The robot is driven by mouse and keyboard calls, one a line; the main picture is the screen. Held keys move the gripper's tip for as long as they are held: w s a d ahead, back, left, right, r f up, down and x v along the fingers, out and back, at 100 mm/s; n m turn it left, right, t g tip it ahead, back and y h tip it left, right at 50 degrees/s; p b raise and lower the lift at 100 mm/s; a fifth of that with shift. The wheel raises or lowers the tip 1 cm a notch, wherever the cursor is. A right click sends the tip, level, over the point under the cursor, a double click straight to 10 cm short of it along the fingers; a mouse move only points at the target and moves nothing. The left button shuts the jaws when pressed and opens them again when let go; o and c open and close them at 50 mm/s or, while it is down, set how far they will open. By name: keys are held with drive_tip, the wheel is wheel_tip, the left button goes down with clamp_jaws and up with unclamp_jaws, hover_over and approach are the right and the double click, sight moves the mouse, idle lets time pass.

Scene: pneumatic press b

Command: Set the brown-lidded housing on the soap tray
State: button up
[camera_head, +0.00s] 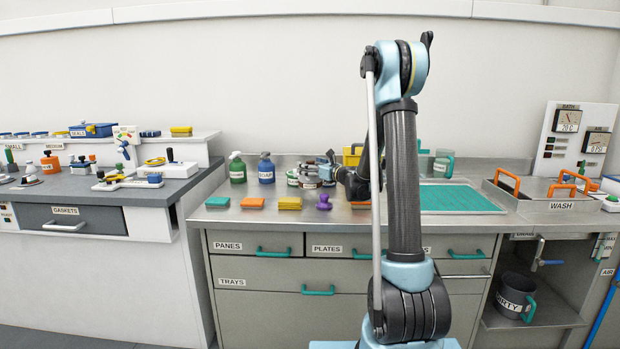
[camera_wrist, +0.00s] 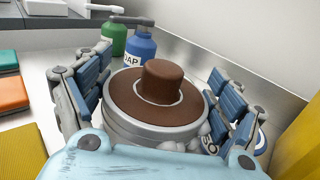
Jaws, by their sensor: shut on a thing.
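The brown-lidded housing (camera_wrist: 125,100) is a grey round body with a brown lid and a tall brown knob. It sits between the blue-padded fingers of my gripper (camera_wrist: 160,68), which is shut on it. In the head view my gripper (camera_head: 330,174) is low over the back of the steel counter, right of the soap bottles. The housing is hard to make out there. A blue soap bottle (camera_head: 266,170) and a green bottle (camera_head: 237,169) stand to the left; they also show beyond the housing in the wrist view. I cannot pick out the soap tray clearly.
Orange (camera_head: 252,203) and yellow (camera_head: 290,203) blocks, a teal block and a purple knobbed piece (camera_head: 323,202) line the counter's front. A teal mat (camera_head: 460,199) lies to the right. A labelled white part, partly hidden, shows beside my right finger in the wrist view.

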drive_tip(key=shift+f, duration=1.9)
drive_tip(key=o, duration=1.5)
drive_tip(key=shift+c, duration=0.2)
